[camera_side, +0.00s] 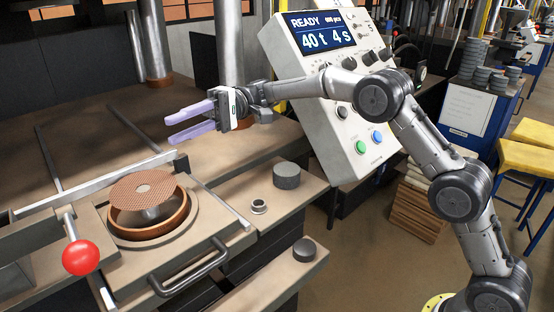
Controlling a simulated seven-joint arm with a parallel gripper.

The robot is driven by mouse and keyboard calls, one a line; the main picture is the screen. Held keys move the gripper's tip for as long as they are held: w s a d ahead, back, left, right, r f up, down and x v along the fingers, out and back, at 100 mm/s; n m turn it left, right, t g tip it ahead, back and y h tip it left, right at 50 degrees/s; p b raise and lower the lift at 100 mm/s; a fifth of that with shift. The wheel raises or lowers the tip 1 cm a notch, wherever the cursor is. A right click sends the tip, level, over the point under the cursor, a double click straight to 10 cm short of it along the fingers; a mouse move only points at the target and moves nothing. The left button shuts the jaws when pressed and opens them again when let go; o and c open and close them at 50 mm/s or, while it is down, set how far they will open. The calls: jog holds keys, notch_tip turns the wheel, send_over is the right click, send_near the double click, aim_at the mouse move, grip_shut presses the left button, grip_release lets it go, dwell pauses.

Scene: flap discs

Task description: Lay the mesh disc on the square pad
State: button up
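The mesh disc (146,188) is a flat, round, reddish-brown piece with a fine grid pattern. It lies roughly level over a brown ring (178,221), on top of a pale central post (152,214). Part of the ring's opening is hidden under the disc. My gripper (170,129) is above and beyond the disc, its two lilac fingers pointing left. The fingers are apart with nothing between them, and they do not touch the disc. I cannot make out a separate square pad; a tan squarish plate (212,226) lies under the ring.
A red ball knob (80,257) stands at the front left. A dark handle (190,272) is at the plate's front. Metal rails (95,186) edge the plate. A grey cylinder (286,176), a small metal ring (259,206) and a dark cylinder (304,250) stand to the right. A control panel (335,100) rises behind.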

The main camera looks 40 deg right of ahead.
jog(key=s+d+f+t+h, duration=0.3)
jog(key=s+d+h, duration=0.3)
jog(key=s, duration=0.5)
jog(key=s+d+f+m+t+h, duration=0.1)
jog(key=s+d+f+t+h, duration=0.2)
jog(key=s+d, duration=0.7)
jog(key=s+d+f+m+t+h, duration=0.1)
jog(key=s+d+f+t+h, duration=0.2)
jog(key=s, duration=1)
jog(key=d+f+h, duration=0.3)
jog(key=d+h, duration=0.2)
jog(key=h, duration=0.1)
jog(key=shift+d, duration=0.3)
